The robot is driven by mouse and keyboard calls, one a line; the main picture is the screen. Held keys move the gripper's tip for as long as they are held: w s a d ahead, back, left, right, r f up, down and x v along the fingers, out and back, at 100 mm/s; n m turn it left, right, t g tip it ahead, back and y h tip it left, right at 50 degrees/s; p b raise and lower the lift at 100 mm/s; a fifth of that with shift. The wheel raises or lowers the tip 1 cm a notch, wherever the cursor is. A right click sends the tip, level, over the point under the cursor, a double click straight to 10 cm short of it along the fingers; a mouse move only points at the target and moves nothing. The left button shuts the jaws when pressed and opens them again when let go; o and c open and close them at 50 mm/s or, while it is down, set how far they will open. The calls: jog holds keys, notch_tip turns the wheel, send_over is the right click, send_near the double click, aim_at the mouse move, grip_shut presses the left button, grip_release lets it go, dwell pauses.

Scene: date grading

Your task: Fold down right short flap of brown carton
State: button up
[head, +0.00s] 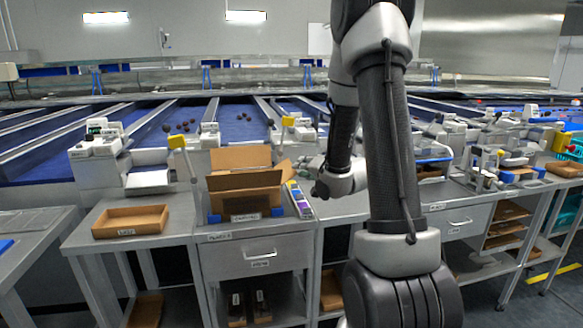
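The brown carton (245,202) stands open on the metal workbench left of my arm. Its long back flap (240,157) stands up, and another broad flap or panel (243,180) shows in front of it. The right short flap (283,172) rises from the carton's right side and leans outward to the right. My gripper (316,178) is just right of this flap, small and partly merged with the wrist in view. I see no clear contact between them, and its finger opening cannot be made out.
A shallow brown tray (131,221) lies on the bench to the left. A narrow strip with coloured patches (299,199) lies right of the carton, below my gripper. A yellow-headed device (180,148) stands at the carton's left. Blue conveyor lanes (240,122) run behind.

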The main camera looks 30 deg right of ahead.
aim_at(285, 170)
jog(key=x, duration=0.8)
grip_shut()
